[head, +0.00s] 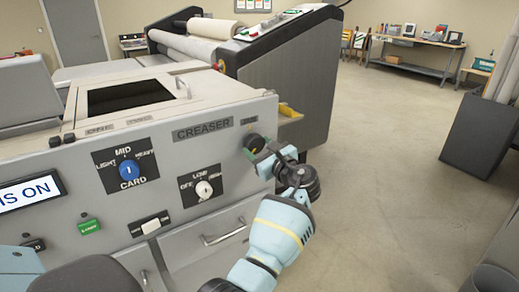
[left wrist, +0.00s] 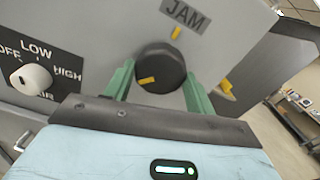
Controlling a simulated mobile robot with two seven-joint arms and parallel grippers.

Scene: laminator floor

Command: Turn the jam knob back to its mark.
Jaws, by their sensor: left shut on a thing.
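The jam knob (left wrist: 165,62) is round and black, on the grey panel under the JAM label (left wrist: 185,14) in the left wrist view. Its yellow pointer (left wrist: 147,80) points to the lower left. The yellow mark on the panel (left wrist: 176,33) is above the knob, slightly right, so the two do not line up. My left gripper (left wrist: 158,82) has its green fingers on both sides of the knob and is shut on it. In the head view the knob (head: 256,143) shows at the panel's right end, partly hidden by my left gripper (head: 268,155). My right gripper is not in view.
Left of the jam knob are a white LOW/HIGH knob (head: 204,189) and a blue CARD knob (head: 129,170). A drawer handle (head: 224,232) sticks out below. A yellow piece (head: 289,111) shows just beyond the panel's right end.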

